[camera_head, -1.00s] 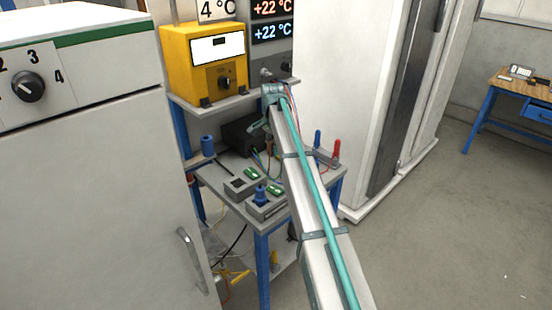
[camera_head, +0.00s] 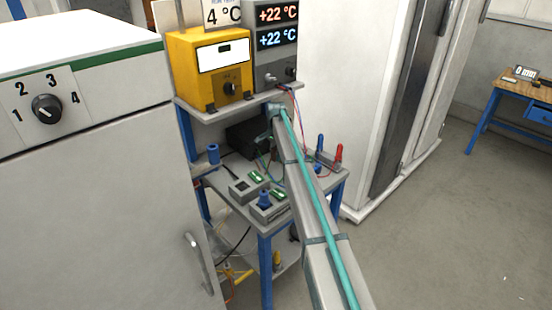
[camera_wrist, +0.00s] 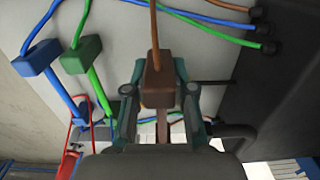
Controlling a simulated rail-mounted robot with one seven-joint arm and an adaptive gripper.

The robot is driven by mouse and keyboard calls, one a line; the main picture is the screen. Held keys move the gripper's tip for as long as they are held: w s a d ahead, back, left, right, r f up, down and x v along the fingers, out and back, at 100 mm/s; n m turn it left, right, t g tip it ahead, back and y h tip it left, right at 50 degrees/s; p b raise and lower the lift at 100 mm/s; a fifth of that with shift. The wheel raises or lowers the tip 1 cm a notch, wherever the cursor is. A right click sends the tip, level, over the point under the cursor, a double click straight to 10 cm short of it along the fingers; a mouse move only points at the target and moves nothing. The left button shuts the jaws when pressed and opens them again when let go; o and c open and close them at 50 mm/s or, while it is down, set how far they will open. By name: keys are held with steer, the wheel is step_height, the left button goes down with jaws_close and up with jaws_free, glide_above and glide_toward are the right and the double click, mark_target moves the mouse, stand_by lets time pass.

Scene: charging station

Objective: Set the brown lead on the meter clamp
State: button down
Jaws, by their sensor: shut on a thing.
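My gripper (camera_wrist: 158,92) is in the lower middle of the wrist view. Its two teal fingers are shut on the brown lead's block (camera_wrist: 159,85), with the brown cable running up from it. In the wrist view the blue lead (camera_wrist: 37,57) and the green lead (camera_wrist: 80,55) sit to the left of the gripper, apart from it. In the head view my arm hides the gripper and the brown lead. Which part is the meter clamp I cannot tell for sure; a grey piece (camera_wrist: 93,131) lies at the ends of the blue and green leads.
A workbench shelf (camera_head: 225,112) carries a yellow meter (camera_head: 208,67) and a grey temperature display (camera_head: 276,40). Below are grey boxes (camera_head: 246,188) and red (camera_head: 339,153) and blue posts. A white cabinet (camera_head: 80,200) stands left, a tall white unit (camera_head: 340,60) right.

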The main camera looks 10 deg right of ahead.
step_height(320, 180, down, 2)
steer(key=shift+s+p, duration=0.1)
steer(key=shift+p, duration=0.35)
steer(key=shift+f, duration=0.15)
steer(key=shift+f+b, duration=0.3)
steer(key=shift+f, duration=0.3)
steer(key=c, duration=1)
jaws_free()
steer(key=shift+r, duration=0.1)
step_height(320, 180, up, 13)
steer(key=b, duration=0.3)
